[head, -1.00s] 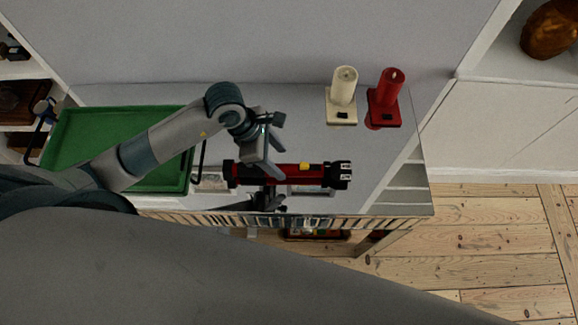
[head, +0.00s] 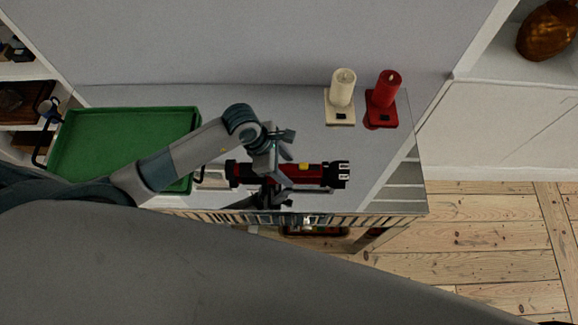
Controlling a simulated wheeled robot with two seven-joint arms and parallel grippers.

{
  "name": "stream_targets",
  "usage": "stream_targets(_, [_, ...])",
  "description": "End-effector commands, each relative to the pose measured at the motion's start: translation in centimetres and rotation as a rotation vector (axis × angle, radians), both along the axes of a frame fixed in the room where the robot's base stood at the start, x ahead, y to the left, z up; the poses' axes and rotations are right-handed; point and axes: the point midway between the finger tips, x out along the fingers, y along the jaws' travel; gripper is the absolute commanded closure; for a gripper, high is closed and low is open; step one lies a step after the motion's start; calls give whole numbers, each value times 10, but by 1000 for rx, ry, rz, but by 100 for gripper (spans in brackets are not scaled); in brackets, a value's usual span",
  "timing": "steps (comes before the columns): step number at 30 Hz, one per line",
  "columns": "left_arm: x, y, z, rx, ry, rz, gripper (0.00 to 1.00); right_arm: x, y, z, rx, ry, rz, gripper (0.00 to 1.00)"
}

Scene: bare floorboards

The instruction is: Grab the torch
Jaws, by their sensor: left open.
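The torch (head: 315,174) is red and black with a yellow switch. It lies lengthwise across the mirrored table top near its front edge, with its pronged end to the right. My left gripper (head: 287,168) is open above the torch's middle-left part, its fingers pointing down and to the right. The gripper and wrist hide part of the torch's body. Whether the fingers touch it cannot be told. My right gripper is not in view.
A green tray (head: 70,150) with dark handles lies left on the table top (head: 290,105), under my left arm. Shelves flank the table.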

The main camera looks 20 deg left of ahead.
Motion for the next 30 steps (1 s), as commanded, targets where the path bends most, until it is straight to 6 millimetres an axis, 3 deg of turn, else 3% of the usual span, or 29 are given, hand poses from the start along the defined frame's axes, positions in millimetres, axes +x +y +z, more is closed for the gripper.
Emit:
stream_targets(13, [0, 0, -1, 0, 0, 0, 47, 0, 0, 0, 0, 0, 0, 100])
stream_targets(14, [0, 0, -1, 0, 0, 0, 49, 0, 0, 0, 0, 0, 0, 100])
stream_targets(20, [0, 0, -1, 0, 0, 0, 97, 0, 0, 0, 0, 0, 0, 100])
stream_targets(30, [1, 0, 1, -1, -3, 0, 99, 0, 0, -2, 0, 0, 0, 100])
